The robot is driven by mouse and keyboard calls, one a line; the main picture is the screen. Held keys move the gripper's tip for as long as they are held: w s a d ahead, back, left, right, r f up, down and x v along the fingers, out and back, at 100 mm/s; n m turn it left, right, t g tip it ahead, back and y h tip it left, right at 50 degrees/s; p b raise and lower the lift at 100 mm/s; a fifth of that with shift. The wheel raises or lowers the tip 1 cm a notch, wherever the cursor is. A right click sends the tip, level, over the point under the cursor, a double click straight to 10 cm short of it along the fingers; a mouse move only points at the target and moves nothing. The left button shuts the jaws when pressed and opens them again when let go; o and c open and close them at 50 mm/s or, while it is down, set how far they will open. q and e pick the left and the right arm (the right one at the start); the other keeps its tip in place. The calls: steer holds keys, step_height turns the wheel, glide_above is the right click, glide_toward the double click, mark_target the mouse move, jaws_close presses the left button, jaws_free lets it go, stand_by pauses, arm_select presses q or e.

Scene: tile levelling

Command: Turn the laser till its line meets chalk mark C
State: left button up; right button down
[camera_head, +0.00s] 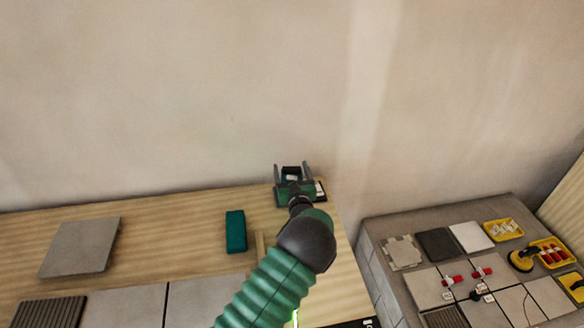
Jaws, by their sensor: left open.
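My left gripper (293,169) is at the far right corner of the wooden table, near the wall, with its two fingers apart. A small dark box-shaped device (291,171), which looks like the laser, shows between the fingers. The fingers stand on either side of it; I cannot tell whether they touch it. A short bright green line (296,318) shows at the bottom, beside my arm, and seems to be the laser's light. My forearm hides much of the table. No chalk mark or letter C can be made out. My right gripper is out of view.
The wooden table (178,207) carries a grey tile (80,247), a teal block (236,231) and more tiles in front. The plain wall (180,90) rises behind. Across a gap at right, a lower grey platform (440,212) holds tiles, red-handled pieces and yellow trays (503,230).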

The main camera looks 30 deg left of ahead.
arm_select(q)
steer(key=shift+a, duration=0.1)
steer(key=shift+c, duration=1.5)
steer(key=c, duration=0.5)
steer(key=shift+d+f, duration=0.1)
steer(key=shift+d, duration=0.1)
steer(key=c, duration=0.3)
steer(key=shift+g+y, duration=0.3)
steer(key=shift+y, duration=0.1)
steer(key=shift+n, duration=0.4)
steer(key=o, duration=1.1)
